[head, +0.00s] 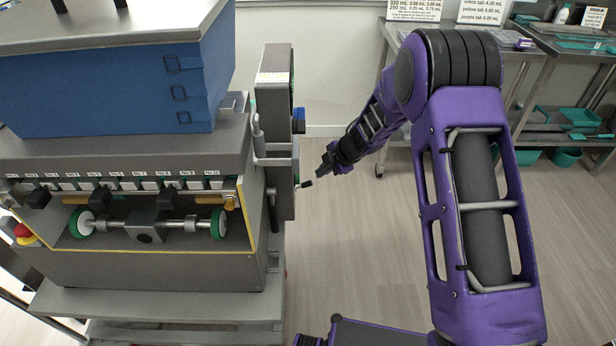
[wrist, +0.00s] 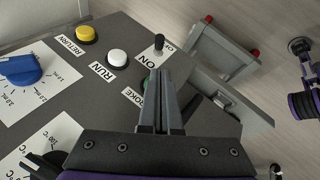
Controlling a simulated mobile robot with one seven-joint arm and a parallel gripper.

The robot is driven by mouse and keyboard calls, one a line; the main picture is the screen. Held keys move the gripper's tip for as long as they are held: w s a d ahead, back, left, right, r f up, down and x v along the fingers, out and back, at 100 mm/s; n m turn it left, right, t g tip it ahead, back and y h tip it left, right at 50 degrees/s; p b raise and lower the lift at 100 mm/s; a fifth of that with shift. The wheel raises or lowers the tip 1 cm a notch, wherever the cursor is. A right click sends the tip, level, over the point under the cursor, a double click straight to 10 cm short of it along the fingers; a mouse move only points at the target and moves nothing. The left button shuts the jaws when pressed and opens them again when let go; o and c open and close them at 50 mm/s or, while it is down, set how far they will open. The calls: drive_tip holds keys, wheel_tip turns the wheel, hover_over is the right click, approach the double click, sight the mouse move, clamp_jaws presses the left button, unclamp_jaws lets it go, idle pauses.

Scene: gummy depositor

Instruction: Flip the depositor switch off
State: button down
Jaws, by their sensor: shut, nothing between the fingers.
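The depositor switch is a small black-tipped lever (wrist: 159,42) on the grey control panel (wrist: 120,30) in the wrist view, between the ON label and a partly hidden label. Its black tip (head: 307,183) also shows in the head view, sticking out from the panel's right side. I cannot tell which position it is in. My gripper (wrist: 159,74) is shut and empty, its fingertips just below the switch in the wrist picture. In the head view my gripper (head: 324,172) is just right of the switch tip, apparently with a small gap.
A yellow RETURN button (wrist: 85,33), a white RUN button (wrist: 117,56) and a blue knob (wrist: 20,68) share the panel. A green button is mostly hidden behind my fingers. The depositor body (head: 150,272) stands left; open floor (head: 350,250) lies right of it.

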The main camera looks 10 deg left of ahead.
drive_tip(key=b, duration=0.2)
approach(304, 186)
drive_tip(key=x, duration=0.6)
drive_tip(key=shift+a, duration=0.2)
